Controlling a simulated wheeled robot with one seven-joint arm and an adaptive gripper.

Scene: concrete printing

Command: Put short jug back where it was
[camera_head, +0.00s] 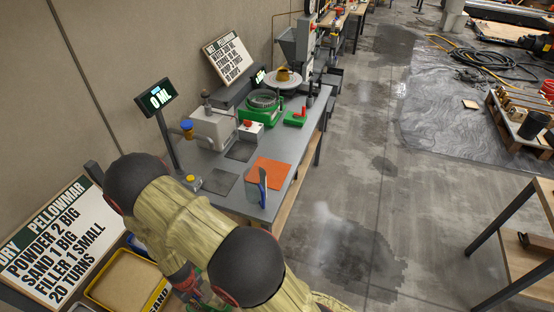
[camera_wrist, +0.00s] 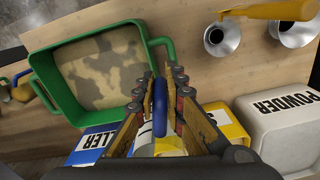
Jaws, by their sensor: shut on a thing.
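My gripper (camera_wrist: 161,98) is shut on an upright blue loop (camera_wrist: 160,112), which looks like the short jug's handle. A pale piece below it may be the jug's body; most of it is hidden by my fingers and palm. The held thing is over the bench, between the green tub (camera_wrist: 36,92) and the labelled bins. In the head view my arm covers most of the gripper.
The tub holds a mottled tan mix. The white POWDER bin (camera_wrist: 275,130), yellow SAND bin (camera_wrist: 222,122) and FILLER bin (camera_wrist: 88,145) stand close below the gripper. Two metal cups (camera_wrist: 222,38) (camera_wrist: 294,28) and a yellow handle (camera_wrist: 270,10) are at upper right. Bare bench lies between.

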